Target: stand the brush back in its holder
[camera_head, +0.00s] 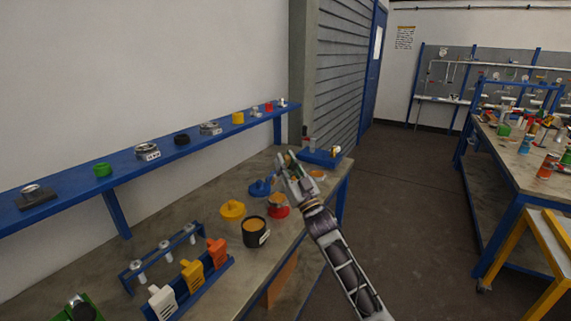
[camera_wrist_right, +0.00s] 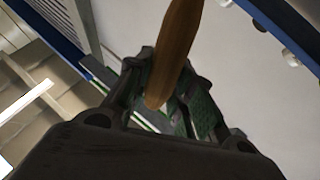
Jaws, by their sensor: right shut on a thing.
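My right gripper (camera_head: 288,166) is raised over the far part of the workbench. It is shut on the brush, whose brown wooden handle (camera_wrist_right: 178,50) shows between the fingers (camera_wrist_right: 172,98) in the right wrist view. The handle stands out lengthwise from the fingers; its bristles are not seen. In the head view the brush is too small to make out well at the fingertips. A small blue stand (camera_head: 318,158) with upright bits on it is at the bench's far end, right of the gripper; I cannot tell if it is the holder. My left gripper is not in view.
Below my right gripper are a blue lidded part (camera_head: 261,187), a red part (camera_head: 278,211), a yellow part (camera_head: 232,209) and a black tub (camera_head: 255,232) with tan contents. A blue rack (camera_head: 190,290) stands nearer. A blue wall shelf (camera_head: 125,165) runs along the left.

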